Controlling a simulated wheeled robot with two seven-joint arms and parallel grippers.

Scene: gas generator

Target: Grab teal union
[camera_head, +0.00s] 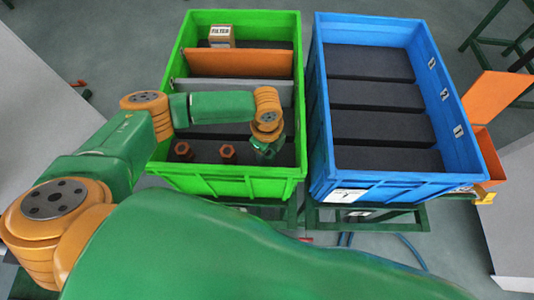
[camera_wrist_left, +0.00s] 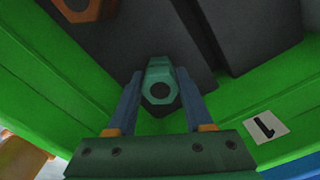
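The teal union (camera_wrist_left: 160,80), a hex-shaped piece with a dark round hole, stands in the front compartment of the green crate (camera_head: 215,185). My left gripper (camera_wrist_left: 159,74) is over it, with its two blue-grey fingers open on either side of the union. Gaps show between the fingers and the union. In the head view my left gripper (camera_head: 267,152) reaches down into the front right corner of the crate and hides the union. My right gripper is not in view.
Two orange-brown unions (camera_head: 227,152) stand left of my gripper. Behind are a grey panel (camera_head: 240,90), an orange panel (camera_head: 240,62) and a filter box (camera_head: 221,35). The crate's front and right walls are close to my gripper. The blue crate (camera_head: 385,178) is empty.

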